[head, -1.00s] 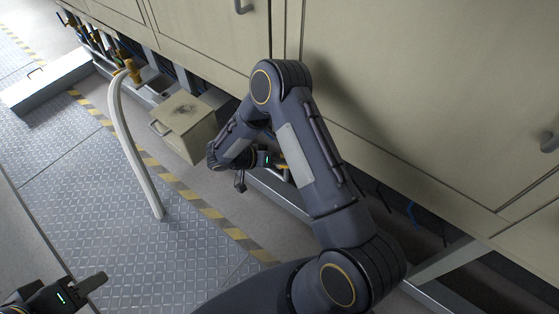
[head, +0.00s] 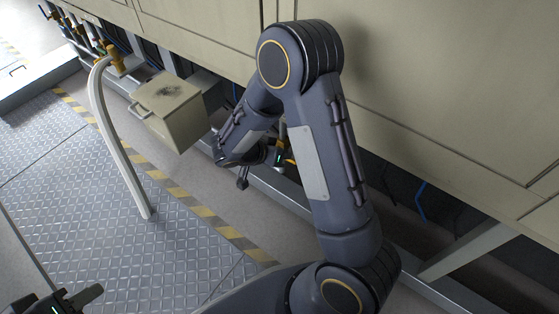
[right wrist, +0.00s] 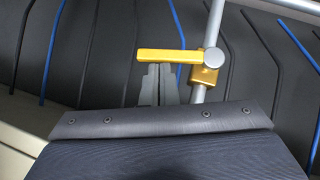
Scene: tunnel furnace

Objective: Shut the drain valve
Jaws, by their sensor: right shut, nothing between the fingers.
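The drain valve has a yellow lever (right wrist: 175,56) and a yellow body (right wrist: 206,73) on a grey upright pipe (right wrist: 214,28) in the right wrist view. The lever points left from its grey hub, crosswise to the pipe. My right gripper (right wrist: 158,70) is shut and empty, its fingertips just below the lever's middle; I cannot tell whether they touch it. In the head view a bit of yellow (head: 287,161) shows beside my right gripper (head: 276,157), mostly hidden by my wrist. My left gripper (head: 78,298) is at the bottom left, away from everything; its jaws are unclear.
A beige box (head: 172,112) with a handle and a dark smudge stands left of my right wrist. Beige cabinet panels (head: 440,80) rise close behind my right arm. The plated floor (head: 80,170) is open.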

